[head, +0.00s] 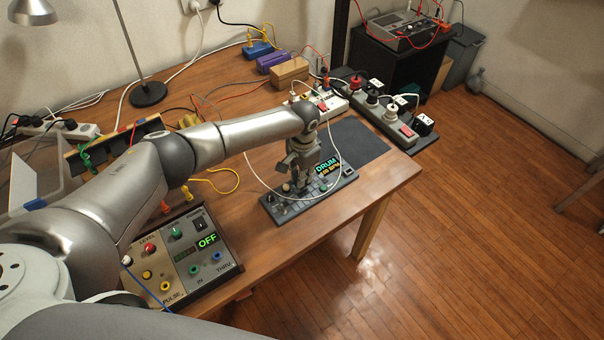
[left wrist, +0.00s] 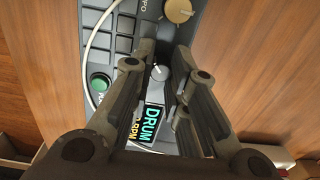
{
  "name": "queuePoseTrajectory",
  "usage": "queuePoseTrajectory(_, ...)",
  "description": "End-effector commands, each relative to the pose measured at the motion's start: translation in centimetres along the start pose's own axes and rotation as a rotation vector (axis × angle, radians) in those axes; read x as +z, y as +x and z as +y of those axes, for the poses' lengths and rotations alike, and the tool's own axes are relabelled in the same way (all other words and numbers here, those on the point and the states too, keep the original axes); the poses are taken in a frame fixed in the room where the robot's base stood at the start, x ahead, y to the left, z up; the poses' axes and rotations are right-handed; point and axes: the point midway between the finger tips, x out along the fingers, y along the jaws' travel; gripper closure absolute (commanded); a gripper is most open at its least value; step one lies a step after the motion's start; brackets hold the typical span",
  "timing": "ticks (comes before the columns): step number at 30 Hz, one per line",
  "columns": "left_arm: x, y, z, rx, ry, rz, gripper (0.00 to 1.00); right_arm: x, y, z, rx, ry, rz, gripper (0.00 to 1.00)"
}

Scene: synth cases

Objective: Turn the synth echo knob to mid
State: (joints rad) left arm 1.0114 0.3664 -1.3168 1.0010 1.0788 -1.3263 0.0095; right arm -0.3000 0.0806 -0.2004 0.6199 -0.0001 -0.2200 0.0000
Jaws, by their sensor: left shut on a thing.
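The dark synth (head: 335,190) with pads and a DRUM display lies near the table's front right edge. My left gripper (head: 302,184) points down over it and hides part of its top. In the left wrist view the fingers of my left gripper (left wrist: 164,62) stand on either side of a small pale grey knob (left wrist: 160,72) and are shut on it. Its label cannot be read, so I cannot tell if it is the echo knob. A larger beige knob (left wrist: 178,10) and a green button (left wrist: 101,82) are nearby. My right gripper is not in view.
A box with an OFF display (head: 190,258) stands at the near left of the wooden table (head: 285,240). A white cable loops across the synth. Power strips (head: 380,110) with plugs lie behind it. A dark mat (head: 352,142) beside it is bare.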

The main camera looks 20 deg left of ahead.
Motion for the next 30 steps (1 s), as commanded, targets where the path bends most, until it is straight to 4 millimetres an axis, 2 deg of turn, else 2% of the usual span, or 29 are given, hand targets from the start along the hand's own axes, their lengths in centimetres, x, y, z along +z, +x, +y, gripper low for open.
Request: queuePoseTrajectory(30,0.03,-0.04,0.09,-0.001,0.913,0.03,1.0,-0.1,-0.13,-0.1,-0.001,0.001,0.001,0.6)
